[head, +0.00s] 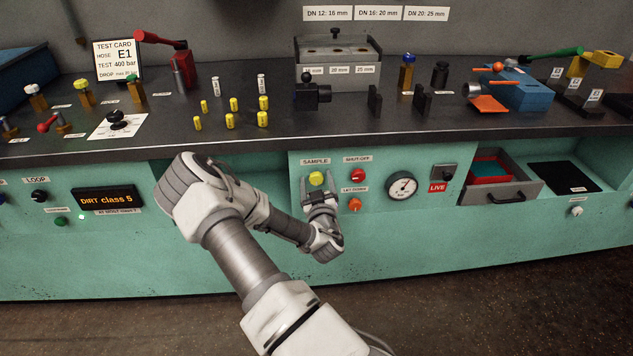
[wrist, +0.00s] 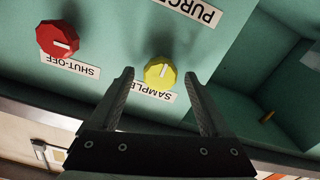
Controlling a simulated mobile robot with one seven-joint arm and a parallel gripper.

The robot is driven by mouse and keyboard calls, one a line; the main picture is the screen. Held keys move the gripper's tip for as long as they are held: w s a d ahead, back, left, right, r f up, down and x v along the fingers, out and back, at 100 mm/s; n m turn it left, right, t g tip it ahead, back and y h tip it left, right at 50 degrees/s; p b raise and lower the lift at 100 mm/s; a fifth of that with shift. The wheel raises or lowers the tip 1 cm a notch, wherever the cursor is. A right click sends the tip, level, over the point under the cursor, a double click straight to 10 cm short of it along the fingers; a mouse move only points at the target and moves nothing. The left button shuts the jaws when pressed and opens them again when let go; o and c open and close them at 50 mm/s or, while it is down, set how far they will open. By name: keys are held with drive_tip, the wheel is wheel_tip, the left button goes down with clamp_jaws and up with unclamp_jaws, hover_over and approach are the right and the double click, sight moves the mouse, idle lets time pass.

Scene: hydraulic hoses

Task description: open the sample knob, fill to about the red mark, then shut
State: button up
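The yellow sample knob (head: 316,178) sits on the teal front panel under a SAMPLE label. My gripper (head: 318,190) is at the panel just below it. In the wrist view, where lettering is upside down, the sample knob (wrist: 160,71) shows between the two open fingertips of my gripper (wrist: 159,76). Clear gaps show on both sides, so the fingers do not seem to touch it; their depth is hard to tell. Its short white pointer line is slanted. No sample vessel, red mark or liquid level can be made out.
The red shut-off knob (wrist: 57,39) sits beside it, with an orange knob (head: 355,205) below. A pressure gauge (head: 402,187) and an open drawer (head: 497,191) are farther right. A teal recess (wrist: 268,105) opens beside the panel. The bench above (head: 330,122) carries several fittings.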

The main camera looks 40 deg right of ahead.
drive_tip(key=shift+s, duration=0.1)
drive_tip(key=p+v, duration=0.2)
drive_tip(key=v, duration=1.5)
drive_tip(key=shift+s, duration=0.15)
